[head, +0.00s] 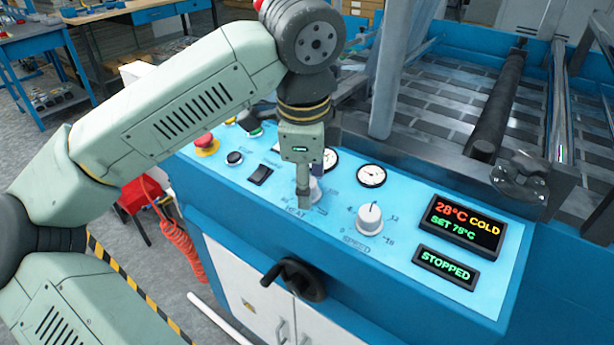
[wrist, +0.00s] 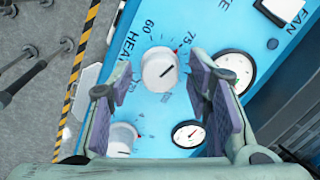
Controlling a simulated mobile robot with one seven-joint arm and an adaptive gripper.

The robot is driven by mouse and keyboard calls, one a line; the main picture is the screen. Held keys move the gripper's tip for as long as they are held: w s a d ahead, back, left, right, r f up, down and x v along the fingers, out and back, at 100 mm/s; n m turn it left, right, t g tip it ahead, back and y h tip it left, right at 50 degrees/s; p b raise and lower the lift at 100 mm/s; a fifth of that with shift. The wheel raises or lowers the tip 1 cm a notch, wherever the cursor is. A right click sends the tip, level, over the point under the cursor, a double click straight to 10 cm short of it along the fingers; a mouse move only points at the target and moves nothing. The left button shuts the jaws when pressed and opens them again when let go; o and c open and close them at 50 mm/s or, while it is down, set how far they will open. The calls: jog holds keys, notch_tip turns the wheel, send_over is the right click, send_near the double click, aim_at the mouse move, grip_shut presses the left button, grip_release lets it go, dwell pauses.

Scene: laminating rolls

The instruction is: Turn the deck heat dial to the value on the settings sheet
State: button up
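The heat dial (wrist: 157,72) is a round white knob on the blue panel, with "HEAT", "60" and "75" printed around it. Its dark pointer line slants up and right, roughly toward the "75" side. In the head view the heat dial (head: 317,189) is mostly hidden behind my gripper (head: 304,198). My gripper is open in the wrist view, its two fingers on either side of the dial with visible gaps. Whether the fingertips are at knob height cannot be told. The display (head: 463,224) reads 28°C COLD, SET 75°C. I cannot make out a settings sheet.
The white speed dial (head: 370,219) stands right of the heat dial. Round gauges (head: 371,175) sit behind. A red stop button (head: 206,142) and a black switch (head: 260,175) are left. A STOPPED display (head: 446,266) is at right.

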grip_shut()
dwell(0.3)
jog(key=shift+f+m+b, duration=0.1)
jog(key=shift+m+b, duration=0.2)
jog(key=shift+b, duration=0.15)
jog(key=shift+f+m+b, duration=0.1)
jog(key=shift+m+b, duration=0.8)
jog(key=shift+b, duration=0.1)
jog(key=m+b, duration=0.3)
jog(key=m, duration=0.1)
jog(key=shift+t, duration=0.4)
jog(key=m+b, duration=0.2)
jog(key=m, duration=0.4)
jog(key=shift+m+h, duration=0.4)
jog(key=m, duration=0.3)
jog(key=shift+r+m, duration=0.2)
jog(key=shift+m, duration=0.1)
jog(key=shift+a+m+h, duration=0.1)
jog(key=shift+m+h, duration=0.2)
jog(key=shift+m, duration=1.4)
